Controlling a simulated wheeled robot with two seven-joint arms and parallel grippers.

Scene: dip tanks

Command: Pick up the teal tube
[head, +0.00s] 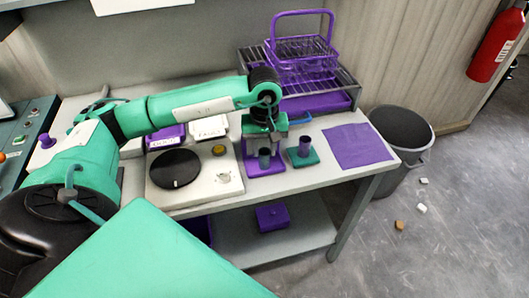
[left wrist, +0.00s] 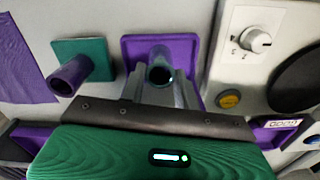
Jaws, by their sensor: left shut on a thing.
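The teal tube (head: 264,158) is upright at the purple square base (head: 252,170), near the table's front edge. My left gripper (head: 264,143) comes down over it from above and is shut on it. In the left wrist view the tube's open end (left wrist: 160,70) shows between the grey fingers (left wrist: 163,90), with the purple base (left wrist: 133,45) behind. I cannot tell whether the tube still touches the base. A purple tube (head: 305,146) stands on a teal base (head: 303,159) just to the right, apart from the gripper. My right gripper is not in view.
A hotplate (head: 210,187) with a black disc lies to the left. A purple cloth (head: 358,146) covers the table's right end. A purple basket (head: 301,49) and a rack (head: 342,82) stand behind. A grey bin (head: 401,130) is beyond the right edge.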

